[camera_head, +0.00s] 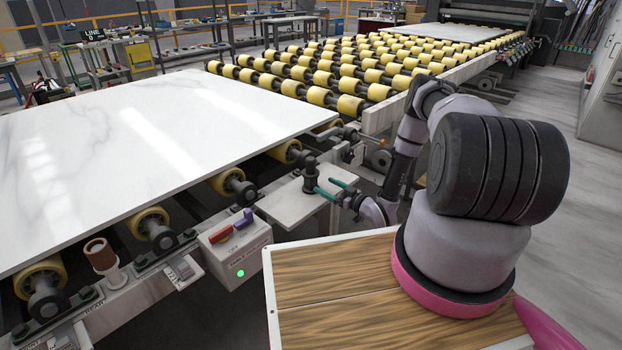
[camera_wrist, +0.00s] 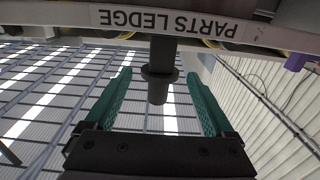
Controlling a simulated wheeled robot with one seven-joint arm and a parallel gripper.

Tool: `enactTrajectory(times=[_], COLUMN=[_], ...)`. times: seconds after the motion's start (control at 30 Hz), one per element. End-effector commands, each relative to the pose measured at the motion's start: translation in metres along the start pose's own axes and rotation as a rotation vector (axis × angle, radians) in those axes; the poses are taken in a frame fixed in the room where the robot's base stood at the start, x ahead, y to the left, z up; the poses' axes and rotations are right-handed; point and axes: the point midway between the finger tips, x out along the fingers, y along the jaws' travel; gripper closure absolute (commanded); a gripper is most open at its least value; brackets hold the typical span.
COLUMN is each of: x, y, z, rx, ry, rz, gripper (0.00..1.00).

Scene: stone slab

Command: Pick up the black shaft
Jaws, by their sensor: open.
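The black shaft (camera_head: 310,172) stands upright on a pale ledge beside the roller line in the head view. It has a wider collar partway along it. In the wrist view, which is upside down, the shaft (camera_wrist: 160,80) lies between my two teal fingers, with a gap on each side. My gripper (camera_head: 327,187) is open and empty, its fingertips close to the shaft from the right. I cannot tell how far the fingers reach past it. The ledge front (camera_wrist: 150,18) reads "PARTS LEDGE".
A white marble slab (camera_head: 150,140) on rollers fills the left. A control box (camera_head: 238,250) with a red and a purple switch and a green light stands in front of the ledge. A brown spool (camera_head: 100,253) stands further left. Yellow rollers (camera_head: 330,75) run behind.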

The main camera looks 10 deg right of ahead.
Motion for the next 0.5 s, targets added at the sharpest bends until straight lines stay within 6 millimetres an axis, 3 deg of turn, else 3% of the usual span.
enactTrajectory(times=[0.1,0.33,0.5], x=[0.019,0.038,0.064], y=[-0.001,-0.001,-0.004], z=[0.000,-0.001,-0.003], rx=[-0.001,-0.001,-0.002], ry=[0.000,-0.001,-0.001], rz=[-0.003,-0.001,-0.003], gripper=[0.12,0.12,0.12])
